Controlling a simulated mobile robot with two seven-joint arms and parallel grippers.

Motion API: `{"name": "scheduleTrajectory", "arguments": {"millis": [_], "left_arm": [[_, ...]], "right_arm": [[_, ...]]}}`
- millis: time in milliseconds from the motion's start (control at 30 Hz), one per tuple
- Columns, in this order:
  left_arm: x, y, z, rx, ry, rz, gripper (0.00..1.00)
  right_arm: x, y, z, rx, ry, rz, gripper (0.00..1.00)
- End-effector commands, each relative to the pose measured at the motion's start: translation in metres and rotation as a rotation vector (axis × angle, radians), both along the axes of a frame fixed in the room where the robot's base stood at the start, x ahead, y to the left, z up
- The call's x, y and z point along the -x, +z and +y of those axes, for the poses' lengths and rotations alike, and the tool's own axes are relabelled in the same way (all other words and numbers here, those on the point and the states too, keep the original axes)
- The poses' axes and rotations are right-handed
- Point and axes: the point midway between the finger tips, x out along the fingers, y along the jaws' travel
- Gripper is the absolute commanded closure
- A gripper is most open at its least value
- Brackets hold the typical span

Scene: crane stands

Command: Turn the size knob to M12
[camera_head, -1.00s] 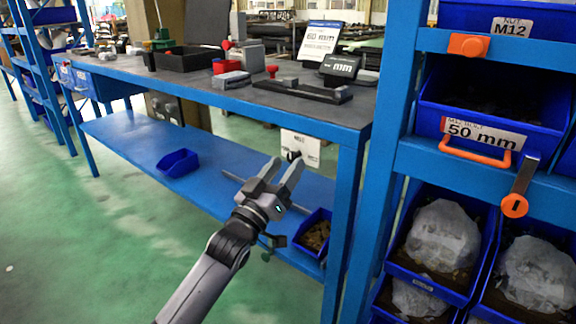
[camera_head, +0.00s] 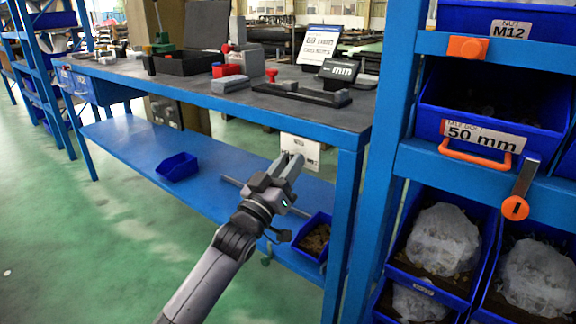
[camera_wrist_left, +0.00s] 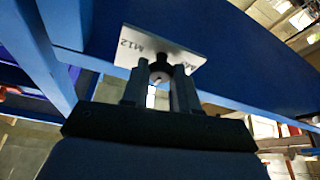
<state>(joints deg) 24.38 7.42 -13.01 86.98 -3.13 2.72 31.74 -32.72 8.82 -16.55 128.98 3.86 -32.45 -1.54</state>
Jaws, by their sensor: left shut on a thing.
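The size panel is a white plate (camera_head: 307,150) under the right end of the bench top. In the left wrist view the plate (camera_wrist_left: 185,62) carries "M12" on its left part and another label, partly covered, on its right. The dark size knob (camera_wrist_left: 158,70) is in front of the plate, between the fingers of my left gripper (camera_wrist_left: 160,80), which is shut on it. The knob's pointing direction cannot be told. In the head view my left gripper (camera_head: 289,162) covers the knob. My right gripper is not in view.
The blue bench (camera_head: 240,103) has a lower shelf (camera_head: 130,140) with small blue bins. A blue rack post (camera_head: 385,150) and stacked bins stand close on the right, with an orange-ended lever (camera_head: 515,207). A sign (camera_head: 319,45) stands on the bench. Green floor is free at left.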

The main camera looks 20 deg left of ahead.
Motion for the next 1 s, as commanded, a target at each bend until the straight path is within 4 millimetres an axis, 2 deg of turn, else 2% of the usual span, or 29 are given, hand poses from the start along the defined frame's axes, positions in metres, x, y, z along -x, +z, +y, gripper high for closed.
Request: {"name": "scheduleTrajectory", "arguments": {"millis": [267, 433, 1000], "left_arm": [[0.000, 0.001, 0.001, -0.106, 0.000, -0.037, 1.00], [-0.001, 0.002, 0.002, -0.235, 0.000, -0.083, 1.00], [-0.001, 0.002, 0.004, -0.743, 0.000, -0.268, 1.00]], "right_arm": [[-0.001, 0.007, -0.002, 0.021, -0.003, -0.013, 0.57], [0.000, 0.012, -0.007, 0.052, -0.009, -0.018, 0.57], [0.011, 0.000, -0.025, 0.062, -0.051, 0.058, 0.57]]}}
